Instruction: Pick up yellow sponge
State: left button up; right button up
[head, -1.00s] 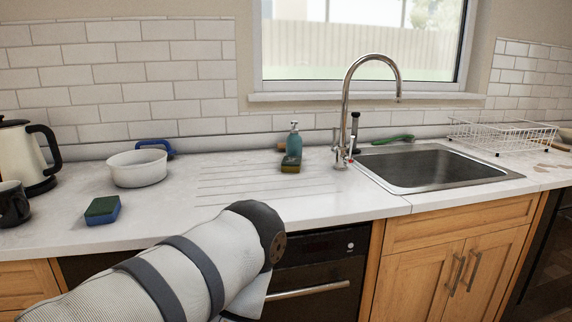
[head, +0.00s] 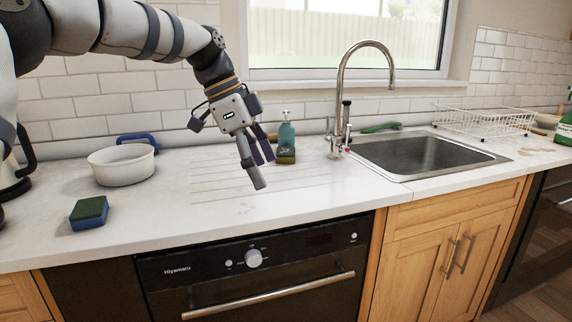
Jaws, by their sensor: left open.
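The yellow sponge (head: 286,158), with a dark green top, lies on the white counter at the foot of the teal soap bottle, left of the tap. My left gripper (head: 262,173) is open and empty, pointing down over the counter just left of and in front of this sponge. Its fingers look apart from the sponge, though the exact gap is hard to judge. A second sponge, blue with a green top (head: 89,212), lies at the left front of the counter. My right gripper is not in view.
The teal soap bottle (head: 286,132) stands right behind the yellow sponge. The tall tap (head: 341,100) and sink (head: 420,153) are to the right. A white bowl (head: 121,167) is at the left. The counter in front of the gripper is clear.

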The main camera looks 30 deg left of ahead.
aim_at(284, 155)
jog(key=i+j, duration=1.15)
